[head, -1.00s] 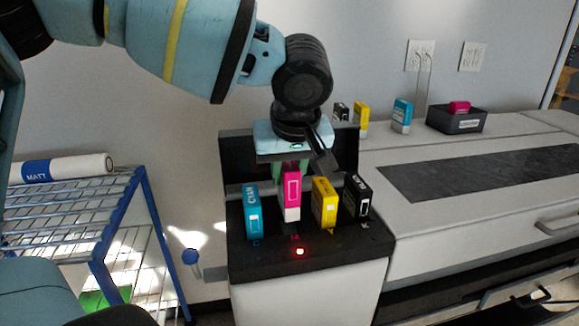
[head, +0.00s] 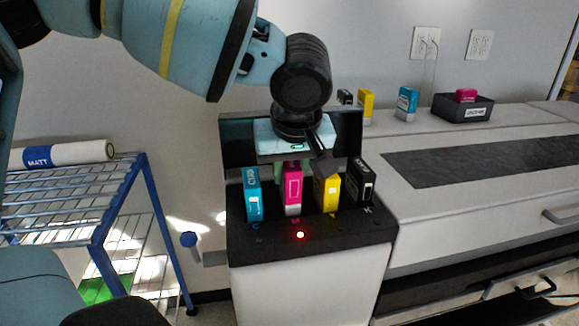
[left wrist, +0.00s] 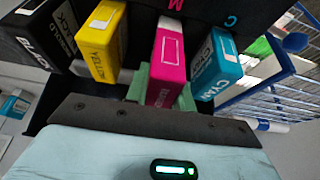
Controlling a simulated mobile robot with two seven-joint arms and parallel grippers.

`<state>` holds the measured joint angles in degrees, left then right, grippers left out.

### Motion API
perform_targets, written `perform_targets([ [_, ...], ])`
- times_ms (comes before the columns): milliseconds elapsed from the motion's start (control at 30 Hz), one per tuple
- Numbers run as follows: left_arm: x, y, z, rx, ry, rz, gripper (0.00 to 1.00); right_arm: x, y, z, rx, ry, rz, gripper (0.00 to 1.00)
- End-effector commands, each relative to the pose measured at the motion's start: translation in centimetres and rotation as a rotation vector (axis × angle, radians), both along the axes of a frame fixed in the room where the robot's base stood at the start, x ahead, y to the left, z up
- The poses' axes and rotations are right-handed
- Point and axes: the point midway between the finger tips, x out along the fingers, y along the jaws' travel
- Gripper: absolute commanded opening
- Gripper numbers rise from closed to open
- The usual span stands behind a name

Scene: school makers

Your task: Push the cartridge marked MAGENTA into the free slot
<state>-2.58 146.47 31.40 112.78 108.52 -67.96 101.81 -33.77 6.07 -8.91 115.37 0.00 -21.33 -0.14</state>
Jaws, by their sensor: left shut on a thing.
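The magenta cartridge (head: 292,188) is upright in the printer's black cartridge bay (head: 310,236), between the cyan cartridge (head: 253,194) and the yellow cartridge (head: 326,190). The black cartridge (head: 360,186) stands at the right. My left gripper (head: 291,166) is shut on the magenta cartridge from behind and above; its green fingers also show around the magenta cartridge (left wrist: 167,62) in the left wrist view. The cartridge's lower end is in the slot marked M, at about the height of its neighbours. A red light (head: 300,235) glows in front of that slot. The right gripper is not in view.
Spare cartridges, including a yellow one (head: 366,105) and a cyan one (head: 407,103), stand on the counter behind. A dark bin (head: 462,108) there holds a magenta cartridge. A blue-framed wire rack (head: 150,195) with a MATT roll (head: 65,154) is at the left.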

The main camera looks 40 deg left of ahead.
Motion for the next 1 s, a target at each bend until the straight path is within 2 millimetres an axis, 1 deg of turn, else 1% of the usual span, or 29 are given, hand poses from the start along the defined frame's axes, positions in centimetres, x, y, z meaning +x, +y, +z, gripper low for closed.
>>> perform_targets([
  [33, -0.3, 0.2, -1.5, -0.005, 0.029, 0.005, 0.00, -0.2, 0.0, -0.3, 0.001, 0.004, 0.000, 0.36],
  [400, -0.3, 0.2, -1.6, -0.007, 0.029, 0.005, 0.00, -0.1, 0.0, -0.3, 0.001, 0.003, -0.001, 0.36],
  [433, -0.3, 0.1, -1.6, -0.007, 0.029, 0.005, 0.29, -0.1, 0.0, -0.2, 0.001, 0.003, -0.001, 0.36],
  [600, -0.2, 0.1, -1.3, -0.005, 0.022, 0.004, 0.51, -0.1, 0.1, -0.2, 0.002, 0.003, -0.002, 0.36],
  [867, -0.2, 0.1, -0.9, -0.002, 0.017, 0.004, 0.51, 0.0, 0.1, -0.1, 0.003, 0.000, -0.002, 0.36],
  [1000, -0.4, -0.2, 0.0, -0.002, 0.014, 0.004, 0.51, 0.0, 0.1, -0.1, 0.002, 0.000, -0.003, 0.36],
])
